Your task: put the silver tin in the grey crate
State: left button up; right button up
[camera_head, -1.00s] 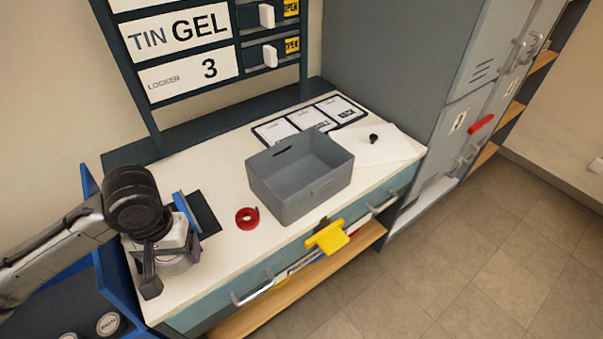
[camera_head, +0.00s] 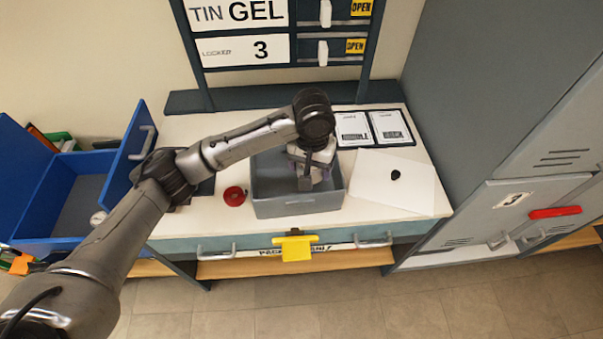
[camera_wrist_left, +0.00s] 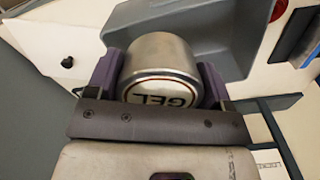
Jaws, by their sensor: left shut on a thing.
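The silver tin (camera_wrist_left: 160,68), with a label reading GEL, sits between the purple fingers of my left gripper (camera_wrist_left: 160,85) in the left wrist view. In the head view my left gripper (camera_head: 312,180) reaches down over the grey crate (camera_head: 298,208), its fingers within the outline of the crate's opening. The tin is mostly hidden there by the gripper, so I cannot tell whether it touches the crate's floor. The grey crate also shows behind the tin in the left wrist view (camera_wrist_left: 222,30). My right gripper is not in view.
A red tape roll (camera_head: 234,196) lies left of the crate. A small black thing (camera_head: 395,175) lies on white paper at the right. A yellow tag (camera_head: 297,250) hangs at the bench front. The board (camera_head: 240,49) reads TIN GEL, LOCKER 3. Grey lockers (camera_head: 520,205) stand at right.

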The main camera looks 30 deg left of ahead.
pick_arm(q)
jog(key=a+r+n+p, duration=0.1)
jog(key=a+n+p, duration=0.2)
jog(key=a+p, duration=0.3)
jog(key=n+p, duration=0.2)
jog(key=p, duration=0.3)
send_over(276, 194)
jog(key=s+d, duration=0.1)
notch_tip(276, 194, down, 16)
jog(key=shift+s+f, duration=0.15)
jog(key=shift+f, duration=2)
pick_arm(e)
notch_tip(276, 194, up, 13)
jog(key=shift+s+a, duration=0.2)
pick_arm(q)
jog(key=shift+f, duration=0.2)
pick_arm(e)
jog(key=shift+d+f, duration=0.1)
pick_arm(q)
jog(key=o, duration=0.7)
jog(key=shift+o, duration=0.2)
jog(key=shift+r, duration=0.1)
